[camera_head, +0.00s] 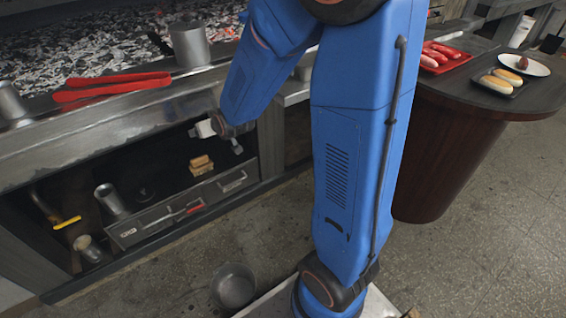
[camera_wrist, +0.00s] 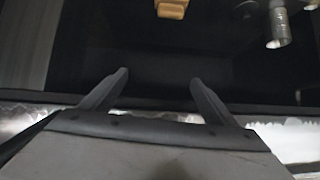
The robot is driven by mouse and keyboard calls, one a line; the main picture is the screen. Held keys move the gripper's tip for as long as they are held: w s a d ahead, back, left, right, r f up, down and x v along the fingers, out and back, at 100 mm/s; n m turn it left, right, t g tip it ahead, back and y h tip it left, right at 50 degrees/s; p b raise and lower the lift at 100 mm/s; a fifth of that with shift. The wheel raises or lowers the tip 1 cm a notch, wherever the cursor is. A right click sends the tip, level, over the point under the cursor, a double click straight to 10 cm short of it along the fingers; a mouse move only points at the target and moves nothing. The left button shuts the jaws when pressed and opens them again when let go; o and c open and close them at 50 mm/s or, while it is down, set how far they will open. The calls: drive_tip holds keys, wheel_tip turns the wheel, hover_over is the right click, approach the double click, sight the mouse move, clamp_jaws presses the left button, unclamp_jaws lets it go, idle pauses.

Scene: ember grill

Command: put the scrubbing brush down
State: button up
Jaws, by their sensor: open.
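A scrubbing brush, seen as a small wooden block (camera_head: 201,163), rests on the dark shelf under the grill, above the drawers. Part of a tan wooden block, likely the same brush, shows at the top edge of the wrist view (camera_wrist: 172,8). My gripper (camera_wrist: 158,80) is open and its fingers are apart with nothing between them. In the head view my gripper (camera_head: 219,139) is at the opening of the under-grill shelf, just above and to the right of the brush, and apart from it.
A drawer front (camera_head: 160,221) with handles lies below the shelf. A metal cylinder (camera_head: 111,200) stands at left. Red tongs (camera_head: 115,88) lie on the grill ledge near a metal cup (camera_head: 189,44). A grey bucket (camera_head: 234,285) stands on the floor. A dark round table (camera_head: 455,90) holds food at right.

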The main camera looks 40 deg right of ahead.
drive_tip(key=s+d+r+g, duration=0.1)
drive_tip(key=s+r+g, duration=0.1)
drive_tip(key=s, duration=1)
drive_tip(key=s+d+r+g, duration=0.2)
drive_tip(key=s+r, duration=0.3)
drive_tip(key=s, duration=0.8)
drive_tip(key=s+d+r+g, duration=0.1)
drive_tip(key=s+r, duration=0.3)
drive_tip(key=s, duration=0.8)
drive_tip(key=shift+s+d+g+h, duration=0.2)
drive_tip(key=shift+s+g+h, duration=0.15)
drive_tip(key=shift+g, duration=0.15)
